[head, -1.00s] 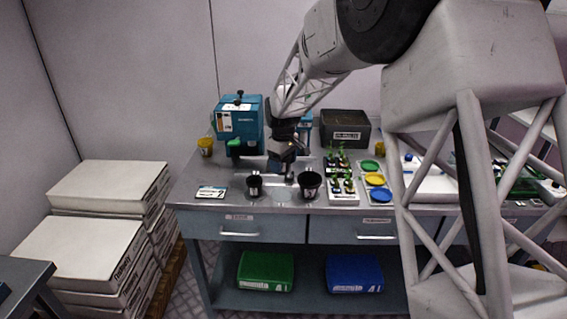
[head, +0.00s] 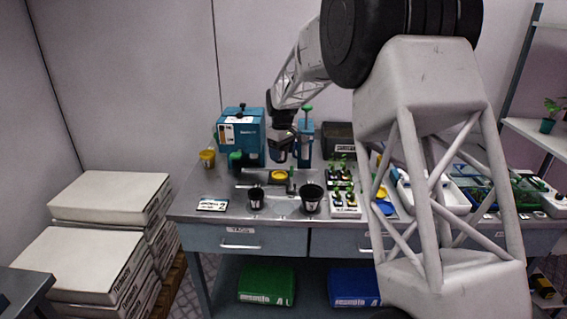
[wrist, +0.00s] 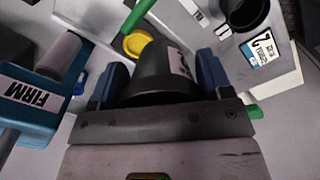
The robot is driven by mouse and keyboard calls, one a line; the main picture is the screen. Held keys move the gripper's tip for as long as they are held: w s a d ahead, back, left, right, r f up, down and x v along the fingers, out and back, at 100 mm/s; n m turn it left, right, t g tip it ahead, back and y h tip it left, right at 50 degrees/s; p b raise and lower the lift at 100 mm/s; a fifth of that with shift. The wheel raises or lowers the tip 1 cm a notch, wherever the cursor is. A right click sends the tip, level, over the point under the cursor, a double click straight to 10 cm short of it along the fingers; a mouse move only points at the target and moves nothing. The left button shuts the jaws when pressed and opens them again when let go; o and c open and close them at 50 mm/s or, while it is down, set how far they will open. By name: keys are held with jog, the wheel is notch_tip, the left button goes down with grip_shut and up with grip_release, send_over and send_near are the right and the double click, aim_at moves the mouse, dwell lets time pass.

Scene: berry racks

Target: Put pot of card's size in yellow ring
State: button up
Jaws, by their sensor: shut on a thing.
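My gripper (wrist: 165,78) is shut on a dark pot (wrist: 150,72), its blue fingers on both sides. The pot has a white label whose mark I cannot read. In the head view my gripper (head: 282,155) is over the back middle of the bench; the held pot is hard to make out there. The yellow ring (head: 279,176) lies on the bench just below; in the wrist view (wrist: 135,44) it shows past the pot's edge, partly covered. The card (head: 212,204) lies at the front left; in the wrist view (wrist: 258,48) it reads 2.
A small black pot (head: 256,200) and a larger black pot (head: 311,200) stand along the front. A blue machine (head: 240,135) and a yellow pot (head: 207,158) stand at the back left. A seedling tray (head: 344,196) is to the right. A green-handled blue device (head: 305,140) stands behind.

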jog(key=w, duration=0.1)
jog(key=w+r, duration=0.1)
jog(key=w, duration=0.3)
jog(key=shift+a+r, duration=0.25)
jog(key=shift+r, duration=0.15)
jog(key=w+f, duration=0.1)
jog(key=f, duration=0.1)
jog(key=w+f, duration=0.2)
jog(key=shift+w+a, duration=0.1)
jog(key=shift+a, duration=0.05)
jog(key=shift+f, duration=0.15)
jog(key=shift+f, duration=3.95)
jog(key=shift+f, duration=0.75)
jog(key=o, duration=0.9)
jog(key=shift+o, duration=0.2)
